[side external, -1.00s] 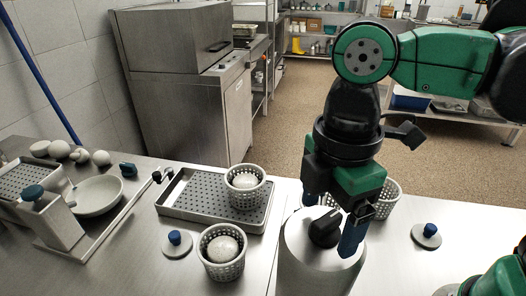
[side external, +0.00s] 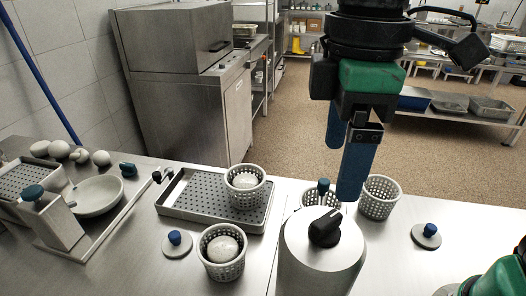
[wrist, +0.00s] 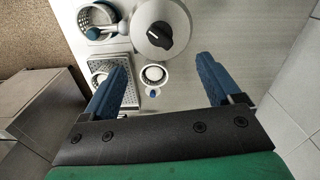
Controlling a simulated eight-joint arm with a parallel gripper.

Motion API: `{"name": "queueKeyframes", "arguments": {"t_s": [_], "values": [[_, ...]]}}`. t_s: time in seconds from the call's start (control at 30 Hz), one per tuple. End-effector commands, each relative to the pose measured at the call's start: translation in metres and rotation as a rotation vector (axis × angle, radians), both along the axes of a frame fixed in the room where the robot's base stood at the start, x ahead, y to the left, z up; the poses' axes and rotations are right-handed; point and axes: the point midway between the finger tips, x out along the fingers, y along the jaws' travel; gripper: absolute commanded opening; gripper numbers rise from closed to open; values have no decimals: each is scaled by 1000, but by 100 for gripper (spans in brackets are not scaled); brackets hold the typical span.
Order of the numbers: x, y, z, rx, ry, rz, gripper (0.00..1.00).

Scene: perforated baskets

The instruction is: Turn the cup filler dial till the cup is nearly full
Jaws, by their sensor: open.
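The dial (side external: 325,228) is a black knob with a pale line on one edge. It sits on top of a grey, round-topped canister (side external: 317,262), and its narrow end points up and to the right in the side view. It also shows in the wrist view (wrist: 159,36). My gripper (side external: 343,172) is open and empty, above and apart from the dial, with both blue fingers spread. In the wrist view my gripper (wrist: 163,60) has the dial beyond its fingertips. I cannot tell which container is the cup, nor its fill level.
A perforated basket (side external: 222,270) with a pale round lump stands left of the canister. Another basket (side external: 246,200) with a lump stands on the perforated tray (side external: 185,212). An empty-looking basket (side external: 379,212) stands behind right. A blue-knobbed lid (side external: 426,241) lies at right.

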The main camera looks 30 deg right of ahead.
Motion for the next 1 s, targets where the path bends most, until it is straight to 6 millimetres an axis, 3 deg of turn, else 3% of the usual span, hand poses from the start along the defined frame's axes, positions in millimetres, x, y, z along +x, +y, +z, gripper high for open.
{"name": "queueKeyframes", "arguments": {"t_s": [0.47,0.57,0.83,1.0], "values": [[0,0,0,0,0,-4,84],[0,0,-1,0,0,27,56],[0,0,-21,0,0,524,53],[0,0,-30,0,0,706,53]]}}
